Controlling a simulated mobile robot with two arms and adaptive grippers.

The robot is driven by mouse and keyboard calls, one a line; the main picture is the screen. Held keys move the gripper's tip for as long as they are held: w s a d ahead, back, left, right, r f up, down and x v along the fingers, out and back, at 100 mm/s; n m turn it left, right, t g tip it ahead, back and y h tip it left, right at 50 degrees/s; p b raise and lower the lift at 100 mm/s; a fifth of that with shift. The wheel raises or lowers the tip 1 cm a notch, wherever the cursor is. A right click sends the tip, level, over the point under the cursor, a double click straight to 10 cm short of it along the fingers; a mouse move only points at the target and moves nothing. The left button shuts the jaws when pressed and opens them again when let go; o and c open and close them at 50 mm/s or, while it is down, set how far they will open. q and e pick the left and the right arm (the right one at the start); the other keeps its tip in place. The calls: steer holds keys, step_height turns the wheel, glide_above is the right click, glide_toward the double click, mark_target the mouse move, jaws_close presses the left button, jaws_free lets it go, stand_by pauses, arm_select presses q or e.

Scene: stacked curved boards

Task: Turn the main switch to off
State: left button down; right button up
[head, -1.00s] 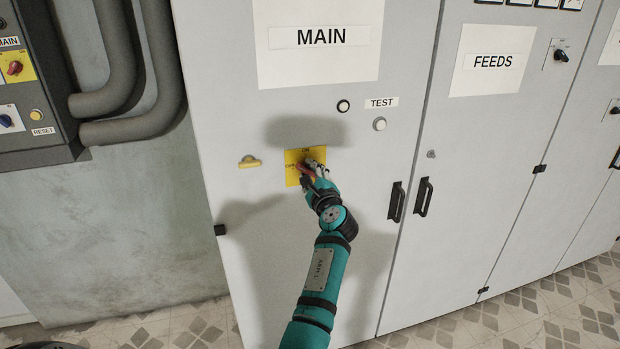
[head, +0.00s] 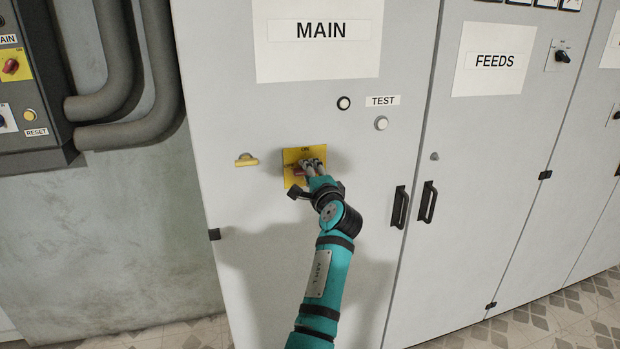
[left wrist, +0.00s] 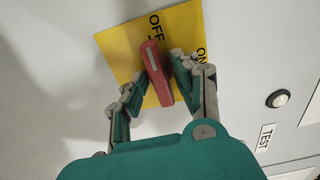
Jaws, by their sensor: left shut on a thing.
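The main switch is a red handle (head: 298,171) on a yellow plate (head: 291,156) below the MAIN sign (head: 320,29). My left gripper (head: 308,167) is at the plate and covers part of the handle in the head view. In the left wrist view the handle (left wrist: 155,72) lies between the fingers (left wrist: 158,80), which are shut on it. The handle's end with the white mark points toward the OFF label (left wrist: 155,27); the ON label (left wrist: 201,54) is off to its side. My right gripper is not in view.
A yellow part (head: 246,160) sits left of the plate. Door handles (head: 399,206) stick out at lower right. A dark box (head: 35,100) on the left has another red switch (head: 11,66).

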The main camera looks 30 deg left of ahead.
arm_select(q)
steer(key=shift+r, duration=0.2)
steer(key=c, duration=1.4)
jaws_free()
steer(key=shift+o, duration=0.7)
steer(key=shift+f, duration=0.15)
steer(key=v, duration=0.7)
steer(key=shift+s+d, duration=0.1)
